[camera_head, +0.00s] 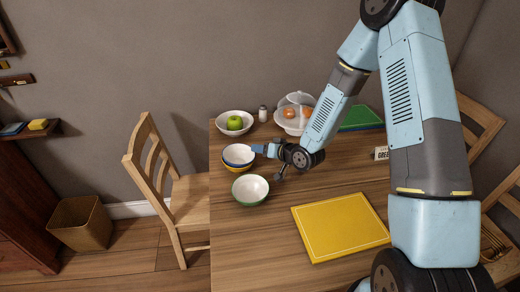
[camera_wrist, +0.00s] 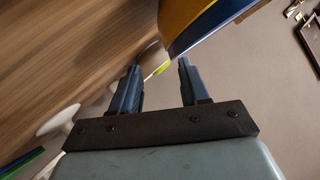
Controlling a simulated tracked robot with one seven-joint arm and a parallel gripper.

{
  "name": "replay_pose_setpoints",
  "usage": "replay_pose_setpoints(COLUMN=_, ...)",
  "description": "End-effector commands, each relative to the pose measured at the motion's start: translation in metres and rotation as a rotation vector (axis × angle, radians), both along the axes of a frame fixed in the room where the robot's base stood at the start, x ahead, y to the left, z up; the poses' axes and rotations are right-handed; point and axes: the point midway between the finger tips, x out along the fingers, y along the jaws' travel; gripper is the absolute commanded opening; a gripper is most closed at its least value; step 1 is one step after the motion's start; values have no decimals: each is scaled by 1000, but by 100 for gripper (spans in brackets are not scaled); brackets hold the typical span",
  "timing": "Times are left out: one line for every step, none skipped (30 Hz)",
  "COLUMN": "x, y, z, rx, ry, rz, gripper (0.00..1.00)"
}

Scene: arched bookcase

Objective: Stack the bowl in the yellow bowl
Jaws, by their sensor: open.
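A white bowl with a blue rim (camera_head: 238,153) sits nested in the yellow bowl (camera_head: 236,168) near the table's left edge. My gripper (camera_head: 258,149) is open and empty, right beside the stacked bowls on their right. In the wrist view, my open fingers (camera_wrist: 157,66) have nothing between them. The yellow bowl (camera_wrist: 183,12) and a blue bowl surface (camera_wrist: 203,27) show just beyond the right finger. I cannot tell whether a finger touches a bowl.
A green-rimmed bowl (camera_head: 250,191) stands in front of the stack. Behind are a bowl (camera_head: 222,131) with a green apple (camera_head: 235,123), a shaker (camera_head: 262,114) and a clear-lidded container (camera_head: 293,126). A yellow board (camera_head: 340,226) lies at front right. A chair (camera_head: 158,180) stands left.

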Motion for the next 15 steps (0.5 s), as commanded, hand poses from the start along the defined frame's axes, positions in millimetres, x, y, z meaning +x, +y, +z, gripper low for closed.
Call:
replay_pose_setpoints(x=-5, y=-9, z=5, rx=0, ry=-2, rz=-4, gripper=43)
replay_pose_setpoints(x=-8, y=-13, z=8, rx=0, ry=-3, rz=-4, gripper=43)
replay_pose_setpoints(x=-12, y=-19, z=11, rx=1, ry=-3, rz=-5, gripper=43)
replay_pose_setpoints(x=-16, y=-23, z=14, rx=1, ry=-3, rz=-5, gripper=43)
replay_pose_setpoints(x=-19, y=-27, z=16, rx=1, ry=-3, rz=-4, gripper=43)
replay_pose_setpoints(x=-24, y=-32, z=19, rx=1, ry=-3, rz=-4, gripper=43)
replay_pose_setpoints(x=-26, y=-36, z=21, rx=1, ry=-3, rz=-4, gripper=43)
replay_pose_setpoints(x=-29, y=-39, z=23, rx=2, ry=-3, rz=-3, gripper=43)
replay_pose_setpoints(x=-33, y=-44, z=26, rx=2, ry=-4, rz=-5, gripper=43)
replay_pose_setpoints(x=-35, y=-47, z=27, rx=2, ry=-4, rz=-4, gripper=43)
replay_pose_setpoints(x=-37, y=-49, z=29, rx=2, ry=-4, rz=-4, gripper=43)
replay_pose_setpoints(x=-40, y=-52, z=31, rx=2, ry=-5, rz=-3, gripper=43)
replay_pose_setpoints(x=-42, y=-54, z=32, rx=2, ry=-5, rz=-3, gripper=43)
replay_pose_setpoints(x=-43, y=-56, z=33, rx=3, ry=-6, rz=-3, gripper=43)
replay_pose_setpoints(x=-44, y=-58, z=34, rx=3, ry=-6, rz=-3, gripper=43)
